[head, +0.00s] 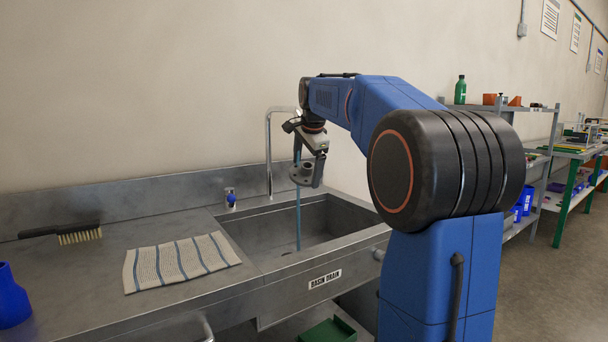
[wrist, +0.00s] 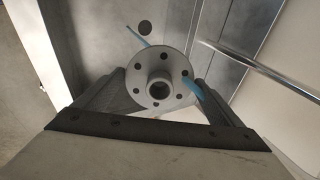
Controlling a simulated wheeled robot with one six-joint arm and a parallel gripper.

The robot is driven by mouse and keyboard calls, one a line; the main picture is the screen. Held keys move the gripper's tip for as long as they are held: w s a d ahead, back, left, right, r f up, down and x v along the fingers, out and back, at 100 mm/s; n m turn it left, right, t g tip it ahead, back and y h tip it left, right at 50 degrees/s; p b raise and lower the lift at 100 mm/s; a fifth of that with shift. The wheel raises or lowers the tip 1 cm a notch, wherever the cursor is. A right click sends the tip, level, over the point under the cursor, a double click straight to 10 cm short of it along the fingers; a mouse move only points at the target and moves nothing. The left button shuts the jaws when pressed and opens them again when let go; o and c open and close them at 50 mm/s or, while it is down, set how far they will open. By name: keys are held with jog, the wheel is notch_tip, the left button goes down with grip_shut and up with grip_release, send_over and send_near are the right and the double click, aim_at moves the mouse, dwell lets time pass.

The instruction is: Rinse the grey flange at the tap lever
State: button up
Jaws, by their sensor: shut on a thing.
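The grey flange (head: 302,173) is a round disc with a raised hub and several bolt holes. My gripper (head: 309,167) is shut on it and holds it above the sink basin, under the tap spout. In the wrist view the flange (wrist: 158,80) sits between the two dark fingers. A blue stream of water (head: 298,215) runs from the spout past the flange into the basin. In the wrist view the stream (wrist: 195,88) shows on both sides of the flange. The tap lever (head: 230,198) is blue and stands on the rim left of the tap (head: 268,150).
The steel basin (head: 335,215) has a "BASIN DRAIN" label on its front. A shelf with a green bottle (head: 460,90) stands at right.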

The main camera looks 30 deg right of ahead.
jog(key=shift+d, duration=0.2)
jog(key=shift+s, duration=0.2)
jog(key=s+a, duration=0.2)
jog(key=s, duration=0.5)
jog(key=shift+s+a, duration=0.15)
jog(key=shift+a, duration=0.1)
dwell(0.4)
jog(key=shift+s+r, duration=0.1)
jog(key=shift+r, duration=0.05)
dwell(1.2)
jog(key=s+a+r, duration=0.1)
jog(key=s+r, duration=0.2)
jog(key=s, duration=0.1)
jog(key=shift+s+a+r, duration=0.3)
jog(key=shift+r, duration=0.1)
dwell(0.8)
